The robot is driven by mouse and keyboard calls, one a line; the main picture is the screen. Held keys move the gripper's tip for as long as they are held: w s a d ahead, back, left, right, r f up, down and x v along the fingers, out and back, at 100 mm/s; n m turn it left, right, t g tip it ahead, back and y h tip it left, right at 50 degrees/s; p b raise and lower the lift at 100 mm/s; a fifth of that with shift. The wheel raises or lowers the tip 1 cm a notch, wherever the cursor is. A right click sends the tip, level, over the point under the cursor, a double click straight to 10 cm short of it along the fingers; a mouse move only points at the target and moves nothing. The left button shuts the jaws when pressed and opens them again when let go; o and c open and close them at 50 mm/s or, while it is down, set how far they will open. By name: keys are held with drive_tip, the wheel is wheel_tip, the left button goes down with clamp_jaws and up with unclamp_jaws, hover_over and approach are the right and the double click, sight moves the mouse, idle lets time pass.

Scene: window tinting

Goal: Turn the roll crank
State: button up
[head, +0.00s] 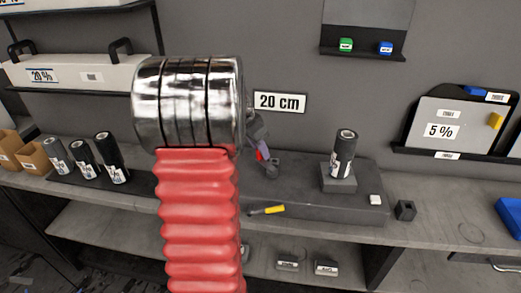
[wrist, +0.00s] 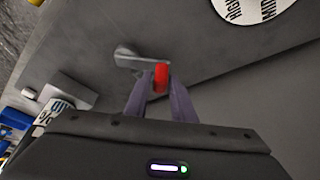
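The roll crank (wrist: 135,60) is a grey metal arm with an upright red handle (wrist: 161,76), seen near the middle of the wrist view. My gripper (wrist: 161,88) has purple-grey fingers on both sides of the red handle. The fingers are very close to it; whether they press on it I cannot tell. In the head view my gripper (head: 260,146) shows just right of my chrome wrist, with the red handle (head: 260,155) at its fingertips. Part of the gripper and the crank's left side are hidden behind my arm there.
A dark roll (head: 344,155) stands on a block on the grey bench (head: 310,203). A yellow-handled tool (head: 270,210) lies in front of the crank. Several rolls stand at left. A small dark cube (head: 405,210) sits at right.

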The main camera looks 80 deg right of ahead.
clamp_jaws()
drive_tip(key=shift+d, duration=0.1)
idle(0.3)
drive_tip(key=shift+s+d+m+g, duration=0.2)
drive_tip(key=shift+s+m+g, duration=0.1)
drive_tip(key=shift+m, duration=0.5)
drive_tip(key=shift+o, duration=1.7)
unclamp_jaws()
drive_tip(key=shift+r, duration=0.15)
drive_tip(key=v, duration=1.3)
drive_tip(key=shift+r, duration=0.3)
drive_tip(key=shift+d, duration=0.1)
